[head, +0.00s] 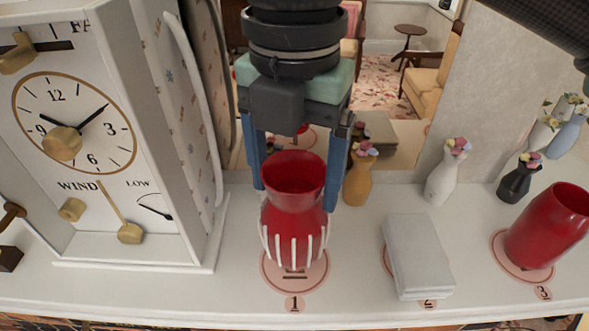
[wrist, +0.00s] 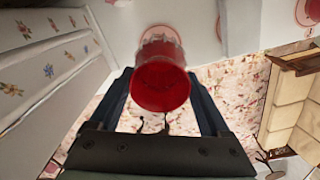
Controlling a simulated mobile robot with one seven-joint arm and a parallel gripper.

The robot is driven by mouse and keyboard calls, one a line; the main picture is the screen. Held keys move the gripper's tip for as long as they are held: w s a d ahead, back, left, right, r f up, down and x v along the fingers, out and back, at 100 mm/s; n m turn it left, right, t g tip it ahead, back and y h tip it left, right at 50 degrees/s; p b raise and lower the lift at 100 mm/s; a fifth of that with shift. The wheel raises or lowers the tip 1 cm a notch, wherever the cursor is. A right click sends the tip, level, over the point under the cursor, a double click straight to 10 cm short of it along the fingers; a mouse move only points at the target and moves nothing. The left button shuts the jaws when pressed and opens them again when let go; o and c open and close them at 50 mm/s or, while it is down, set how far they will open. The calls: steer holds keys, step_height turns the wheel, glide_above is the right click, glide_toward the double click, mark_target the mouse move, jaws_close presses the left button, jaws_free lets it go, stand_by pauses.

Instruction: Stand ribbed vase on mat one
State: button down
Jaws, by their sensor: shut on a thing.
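The ribbed vase (head: 293,228) is red with white ribs on its lower body. It is upright at mat one (head: 272,283), a round pink mat labelled 1. The mat's front edge shows below the vase; I cannot tell whether the base touches it. My gripper (head: 297,195) comes down from above, one blue finger on each side of the vase's neck, shut on it. In the wrist view the vase's red mouth (wrist: 162,86) shows between the fingers.
A large white clock (head: 75,130) stands close on the left. To the right, a pale grey block (head: 418,255) covers much of mat 2, and a plain red vase (head: 548,228) is on mat 3. Several small flower vases stand behind, near a mirror. The shelf's front edge is close.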

steer(key=shift+f+b, duration=0.75)
steer(key=shift+f, duration=0.35)
steer(key=shift+f, duration=0.15)
jaws_free()
step_height(320, 180, up, 12)
steer(key=p, duration=1.2)
